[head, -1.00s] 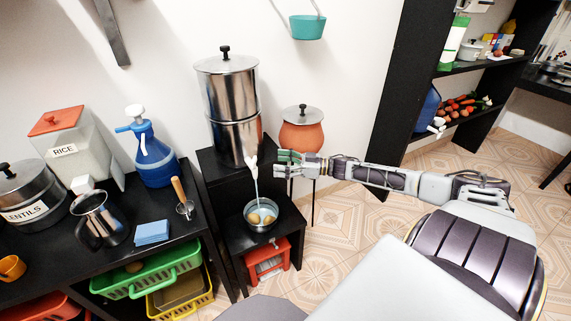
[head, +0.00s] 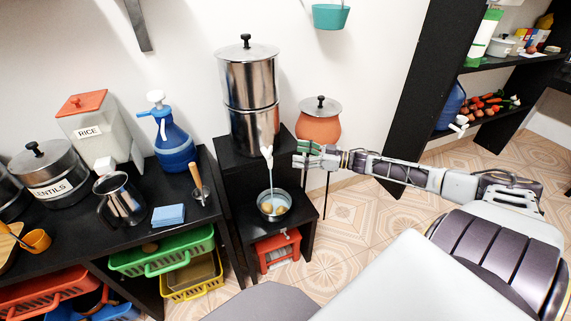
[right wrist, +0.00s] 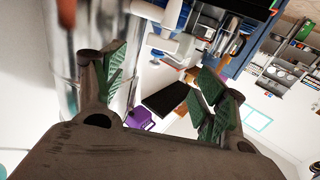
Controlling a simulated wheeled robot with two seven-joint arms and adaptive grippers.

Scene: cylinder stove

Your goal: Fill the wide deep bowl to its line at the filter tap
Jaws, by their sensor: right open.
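The steel cylinder water filter (head: 250,95) stands on a black stand. Its white tap (head: 267,153) points down, and a thin pale stream runs from it into the bowl (head: 272,205) below. The bowl stands upright on the lower black step, with liquid and rounded yellowish-brown pieces in it. A fill line cannot be made out. My right gripper (head: 299,156) is open and empty just right of the tap. In the right wrist view its green-padded fingers (right wrist: 160,80) are apart, with the steel filter (right wrist: 65,90) at the left. My left gripper is not in view.
An orange pot (head: 318,122) stands behind my right gripper. The black counter at left holds a blue pump bottle (head: 172,140), a steel jug (head: 122,203) and a blue sponge (head: 168,215). Tiled floor is free at right.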

